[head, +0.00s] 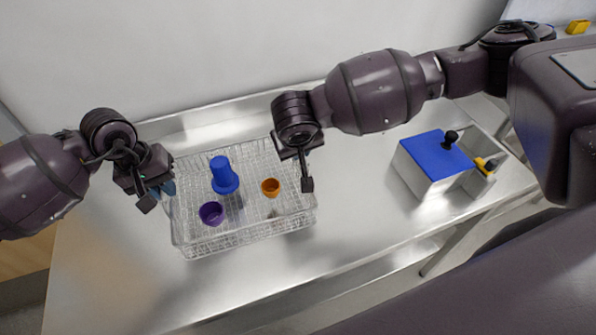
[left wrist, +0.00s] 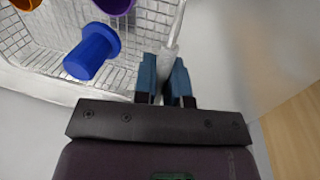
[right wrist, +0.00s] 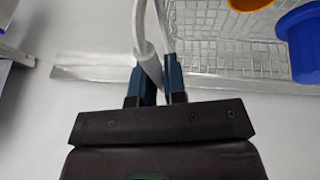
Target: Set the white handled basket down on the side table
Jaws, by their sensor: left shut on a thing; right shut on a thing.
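The white wire basket (head: 245,238) is in the left half of the head view, over the metal table (head: 345,240). I cannot tell whether its base touches the table. It holds a blue flanged piece (head: 224,176), a purple cup (head: 211,213) and an orange cup (head: 270,187). My left gripper (head: 160,190) is at the basket's left side, shut on its white handle (left wrist: 168,55) in the left wrist view. My right gripper (head: 306,175) is at the right side, shut on the other handle (right wrist: 147,50) in the right wrist view. My right fingers are partly hidden in the head view.
A white box with a blue lid (head: 437,152) and black knob stands at the right of the table, with a yellow-black item (head: 485,164) beside it. A wall rises behind the table. Bare metal lies between basket and box and along the front edge.

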